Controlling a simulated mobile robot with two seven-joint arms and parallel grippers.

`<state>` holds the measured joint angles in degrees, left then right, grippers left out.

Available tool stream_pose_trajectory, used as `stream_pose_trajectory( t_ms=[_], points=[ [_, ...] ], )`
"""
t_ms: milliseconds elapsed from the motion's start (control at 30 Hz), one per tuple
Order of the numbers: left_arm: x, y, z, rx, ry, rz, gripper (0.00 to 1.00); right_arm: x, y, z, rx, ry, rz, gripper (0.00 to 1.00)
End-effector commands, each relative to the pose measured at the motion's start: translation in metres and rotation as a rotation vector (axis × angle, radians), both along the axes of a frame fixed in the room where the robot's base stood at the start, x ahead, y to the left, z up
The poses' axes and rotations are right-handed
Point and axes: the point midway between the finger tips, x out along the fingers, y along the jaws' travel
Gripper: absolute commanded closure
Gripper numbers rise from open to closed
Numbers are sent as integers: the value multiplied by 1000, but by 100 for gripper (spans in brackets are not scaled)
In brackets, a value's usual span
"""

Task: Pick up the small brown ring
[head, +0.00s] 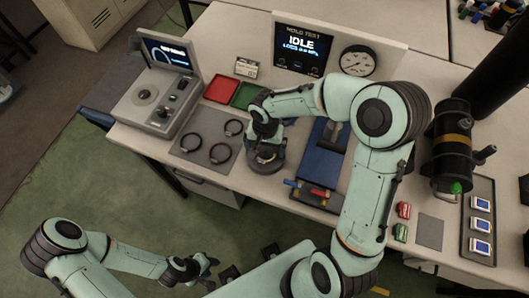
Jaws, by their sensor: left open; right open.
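Three dark rings lie apart on a grey mat (203,165): one at the left (191,142), one at the upper right (233,127) and one at the lower right (220,154). At this size I cannot tell which of them is brown or clearly smaller. My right gripper (265,150) points down over a round dark fixture (267,167) just right of the mat. Its fingers are open and partly hidden by its own wrist; I cannot tell whether a ring is between them. My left gripper (208,268) is open and empty, low in front of the table.
A grey instrument with a screen (155,105) stands left of the mat. Red (221,88) and green (247,96) trays lie behind. A blue fixture (322,160) is right of my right gripper. A black cylinder (452,145) stands at the far right.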

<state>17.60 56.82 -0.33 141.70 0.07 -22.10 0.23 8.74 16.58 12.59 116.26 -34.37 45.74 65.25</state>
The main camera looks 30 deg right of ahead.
Motion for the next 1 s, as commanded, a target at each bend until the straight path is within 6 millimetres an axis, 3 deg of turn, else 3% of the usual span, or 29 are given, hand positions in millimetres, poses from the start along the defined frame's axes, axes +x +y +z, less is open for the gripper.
stream_pose_trajectory(
  t_ms=[100,333,500,833,1000],
  points=[
    [-1,0,-1,0,1,0,58,-1,0,-9,1,2,0,0],
    [-1,0,-1,0,1,0,58,0,0,-9,1,-1,0,3],
    [-1,0,-1,0,1,0,58,0,0,-9,1,-1,0,57],
    [0,0,-1,0,0,0,58,0,0,-7,1,-2,0,57],
    [0,0,1,0,0,0,58,1,0,5,0,-4,0,57]
  ],
)
